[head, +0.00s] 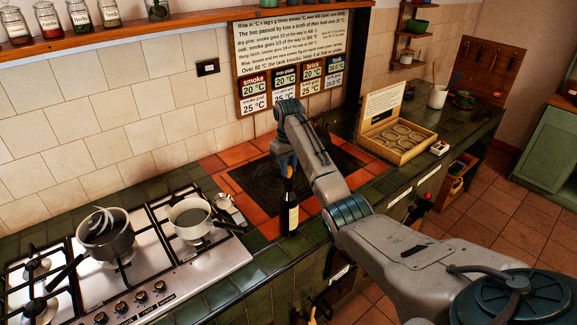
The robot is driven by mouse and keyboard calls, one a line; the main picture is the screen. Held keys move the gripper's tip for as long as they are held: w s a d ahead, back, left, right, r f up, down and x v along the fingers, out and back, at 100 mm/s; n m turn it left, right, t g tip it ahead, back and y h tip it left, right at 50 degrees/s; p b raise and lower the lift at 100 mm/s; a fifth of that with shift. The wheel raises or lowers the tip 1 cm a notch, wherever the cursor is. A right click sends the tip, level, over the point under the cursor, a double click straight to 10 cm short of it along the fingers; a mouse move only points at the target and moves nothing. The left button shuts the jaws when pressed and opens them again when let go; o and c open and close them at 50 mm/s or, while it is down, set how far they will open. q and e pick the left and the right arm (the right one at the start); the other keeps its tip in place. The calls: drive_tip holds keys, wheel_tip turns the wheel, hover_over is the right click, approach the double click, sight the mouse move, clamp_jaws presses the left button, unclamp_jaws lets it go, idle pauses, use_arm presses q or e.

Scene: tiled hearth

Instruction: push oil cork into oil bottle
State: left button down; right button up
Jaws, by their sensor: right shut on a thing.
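The oil bottle (292,215), dark with a pale label, stands upright on the green tiled counter edge, just in front of the orange-tiled hearth. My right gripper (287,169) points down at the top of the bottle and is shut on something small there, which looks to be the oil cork. The fingers and wrist hide the cork and the bottle mouth, so I cannot tell how deep the cork sits. My left gripper is not in view.
A gas hob with a dark pot (106,238) and a pale saucepan (190,222) lies to the left. A dark hearth plate (262,186) is behind the bottle. A wooden box (398,151) with round slots stands to the right. Green counter beside the bottle is clear.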

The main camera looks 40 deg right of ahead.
drive_tip(key=shift+f, duration=1.25)
drive_tip(key=shift+s+f, duration=0.1)
drive_tip(key=shift+f, duration=0.1)
drive_tip(key=o, duration=1)
drive_tip(key=shift+a, duration=0.1)
drive_tip(key=shift+o, duration=0.3)
drive_tip(key=shift+o, duration=1.2)
drive_tip(key=o, duration=0.9)
